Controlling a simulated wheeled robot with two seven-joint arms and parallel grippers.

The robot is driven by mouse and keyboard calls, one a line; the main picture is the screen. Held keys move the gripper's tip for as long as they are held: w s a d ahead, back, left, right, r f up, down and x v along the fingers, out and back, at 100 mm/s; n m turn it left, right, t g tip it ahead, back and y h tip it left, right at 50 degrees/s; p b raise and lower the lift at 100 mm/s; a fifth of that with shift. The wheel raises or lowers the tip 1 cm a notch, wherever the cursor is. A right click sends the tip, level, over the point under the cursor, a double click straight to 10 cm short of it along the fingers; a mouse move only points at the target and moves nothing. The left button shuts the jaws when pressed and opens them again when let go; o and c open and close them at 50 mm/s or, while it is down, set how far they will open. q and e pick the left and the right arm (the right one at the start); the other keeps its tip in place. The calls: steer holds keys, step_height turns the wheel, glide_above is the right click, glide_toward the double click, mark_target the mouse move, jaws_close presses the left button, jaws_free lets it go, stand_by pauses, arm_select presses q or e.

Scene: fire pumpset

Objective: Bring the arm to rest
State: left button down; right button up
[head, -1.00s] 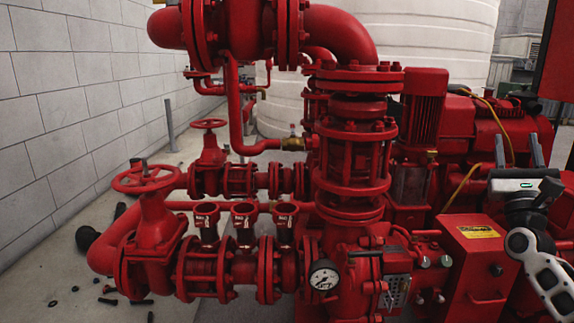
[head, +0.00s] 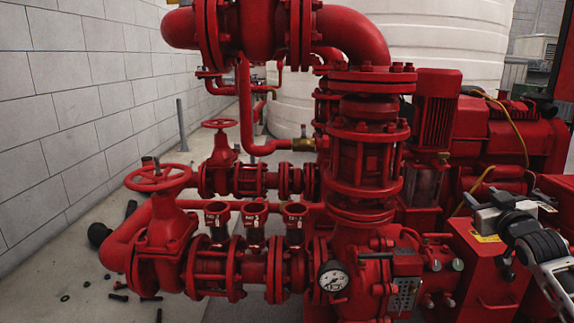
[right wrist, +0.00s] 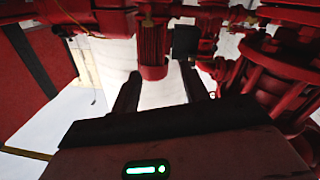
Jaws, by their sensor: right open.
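My right gripper (head: 484,197) is at the right side of the head view, in front of the red pump machinery. Its two dark fingers stand apart with nothing between them. In the right wrist view the fingers of the right gripper (right wrist: 160,72) are spread, with a red motor (right wrist: 153,45) seen beyond the gap. My right arm comes in from the right edge, below the gripper. The left arm and gripper are not in view.
A red pumpset fills the middle, with a gate-valve handwheel (head: 158,177), a pressure gauge (head: 333,277) and a red control box (head: 485,262) close below the gripper. A white tank (head: 440,40) stands behind. Small dark parts lie on the floor at left.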

steer(key=s+a+f+n+g+y, duration=0.1)
steer(key=s+a+f+y, duration=0.3)
steer(key=a, duration=0.6)
steer(key=s+a+f+n+y, duration=0.1)
steer(key=s+a+f+y, duration=0.15)
steer(key=s+a, duration=0.5)
steer(key=s+a+f+n+g+y, duration=0.1)
steer(key=s+a+f+y, duration=0.25)
steer(key=a, duration=0.75)
steer(key=s+a+r+m+y, duration=0.1)
steer(key=s+a+r, duration=0.35)
steer(key=s, duration=0.35)
steer(key=s+a+r+m+y, duration=0.1)
steer(key=s+a+r, duration=0.2)
steer(key=s+a, duration=0.35)
arm_select(q)
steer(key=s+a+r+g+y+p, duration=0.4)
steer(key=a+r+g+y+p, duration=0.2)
steer(key=p, duration=2.6)
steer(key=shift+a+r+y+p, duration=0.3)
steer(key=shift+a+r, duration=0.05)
arm_select(e)
steer(key=s+d+r+g+h, duration=0.5)
steer(key=d+r+h, duration=0.1)
steer(key=d, duration=0.1)
steer(key=shift+d+r, duration=0.2)
steer(key=shift+r, duration=0.15)
